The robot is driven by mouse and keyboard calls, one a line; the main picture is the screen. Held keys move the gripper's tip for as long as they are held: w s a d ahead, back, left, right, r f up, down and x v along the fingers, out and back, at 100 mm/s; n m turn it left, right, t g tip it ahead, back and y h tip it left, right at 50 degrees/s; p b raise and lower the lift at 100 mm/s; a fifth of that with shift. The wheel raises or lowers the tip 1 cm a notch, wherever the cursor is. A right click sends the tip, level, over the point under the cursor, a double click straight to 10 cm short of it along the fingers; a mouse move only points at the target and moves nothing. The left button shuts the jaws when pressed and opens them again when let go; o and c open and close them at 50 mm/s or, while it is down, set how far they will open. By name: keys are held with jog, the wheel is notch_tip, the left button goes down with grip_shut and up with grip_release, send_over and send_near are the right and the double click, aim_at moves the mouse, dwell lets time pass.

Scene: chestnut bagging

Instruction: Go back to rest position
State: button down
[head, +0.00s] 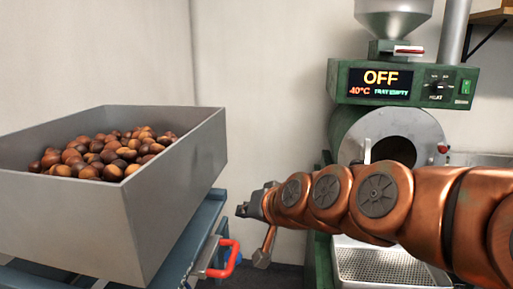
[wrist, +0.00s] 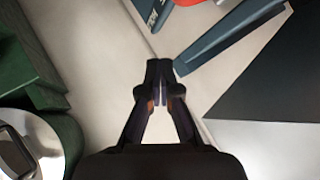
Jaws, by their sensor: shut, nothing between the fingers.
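My gripper (wrist: 160,72) shows in the wrist view with its two dark fingers together at the tips and nothing between them. It points at open space, with pale surfaces beyond it. In the head view my copper-coloured arm reaches in from the right edge to the middle, in front of the roaster. Its far end is apart from the grey bin (head: 178,190), which stands to its left. How the fingers stand cannot be made out in the head view.
The bin holds many chestnuts (head: 105,155) and rests on a blue cart (head: 208,235) with a red handle (head: 232,258). The green roaster (head: 345,85) reads OFF, 40°C, TRAY EMPTY. A perforated metal tray (head: 385,265) lies below its round front, partly behind my arm.

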jog(key=s+d+f+g+h+p, duration=0.1)
jog(key=s+d+f+g+h, duration=0.1)
jog(key=s+d, duration=0.4)
jog(key=s+d+f+g+h+p, duration=0.2)
jog(key=s+d+f+g, duration=0.3)
jog(key=s, duration=1)
jog(key=s+d+f+g+h+p, duration=0.2)
jog(key=s+d+f+g, duration=0.2)
jog(key=s+d, duration=0.5)
jog(key=shift+s+d+f+h, duration=0.25)
jog(key=shift+s+h, duration=0.15)
jog(key=shift+s, duration=0.35)
